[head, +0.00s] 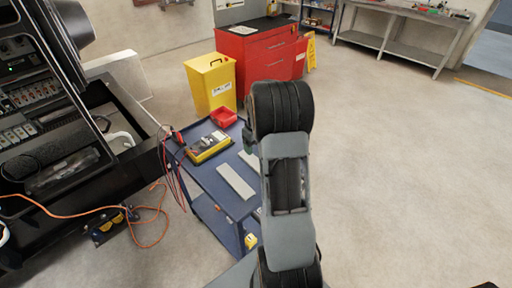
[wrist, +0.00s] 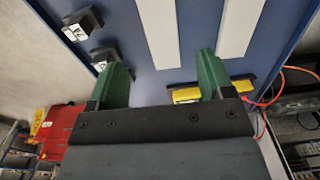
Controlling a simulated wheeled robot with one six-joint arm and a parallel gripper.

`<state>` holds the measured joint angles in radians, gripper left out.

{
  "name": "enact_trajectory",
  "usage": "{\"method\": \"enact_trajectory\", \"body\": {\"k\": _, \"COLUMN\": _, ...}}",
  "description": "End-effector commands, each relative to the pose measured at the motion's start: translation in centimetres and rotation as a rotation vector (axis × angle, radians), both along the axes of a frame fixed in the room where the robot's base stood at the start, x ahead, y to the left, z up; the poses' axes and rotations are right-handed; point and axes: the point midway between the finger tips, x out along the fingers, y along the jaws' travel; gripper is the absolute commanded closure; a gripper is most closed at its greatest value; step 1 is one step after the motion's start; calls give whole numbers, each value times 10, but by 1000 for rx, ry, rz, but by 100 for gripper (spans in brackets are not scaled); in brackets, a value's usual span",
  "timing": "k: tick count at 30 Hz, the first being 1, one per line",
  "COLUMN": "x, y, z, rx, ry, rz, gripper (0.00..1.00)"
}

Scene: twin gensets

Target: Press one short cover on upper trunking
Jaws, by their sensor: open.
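Two pale grey flat strips lie on the blue cart top; they look like the covers. One cover (head: 236,181) lies clear in the head view, and a second (head: 250,160) is partly hidden by my arm. In the wrist view one strip (wrist: 160,32) lies beyond the gap between my fingers and another (wrist: 240,26) lies to its right. I cannot tell which is short. My gripper (wrist: 162,68) is open and empty, its green fingers pointing over the cart top. The open black cabinet (head: 40,100) stands at left; I cannot make out the upper trunking for certain.
The blue cart (head: 212,192) also holds a yellow instrument (head: 208,148) with leads and a red bin (head: 223,117). Two black labelled blocks (wrist: 93,38) show at the wrist view's left. An orange cable (head: 145,213) lies on the floor. Floor at right is clear.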

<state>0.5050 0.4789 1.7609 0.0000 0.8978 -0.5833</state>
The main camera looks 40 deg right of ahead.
Motion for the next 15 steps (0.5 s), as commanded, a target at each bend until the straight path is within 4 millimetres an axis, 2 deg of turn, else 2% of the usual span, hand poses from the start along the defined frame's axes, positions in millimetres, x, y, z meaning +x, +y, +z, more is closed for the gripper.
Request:
{"method": "enact_trajectory", "body": {"k": 8, "x": 0, "y": -3, "z": -15, "rx": 3, "ry": 4, "rz": 1, "gripper": 26}}
{"method": "enact_trajectory", "body": {"k": 15, "x": 0, "y": -2, "z": -37, "rx": 3, "ry": 4, "rz": 1, "gripper": 26}}
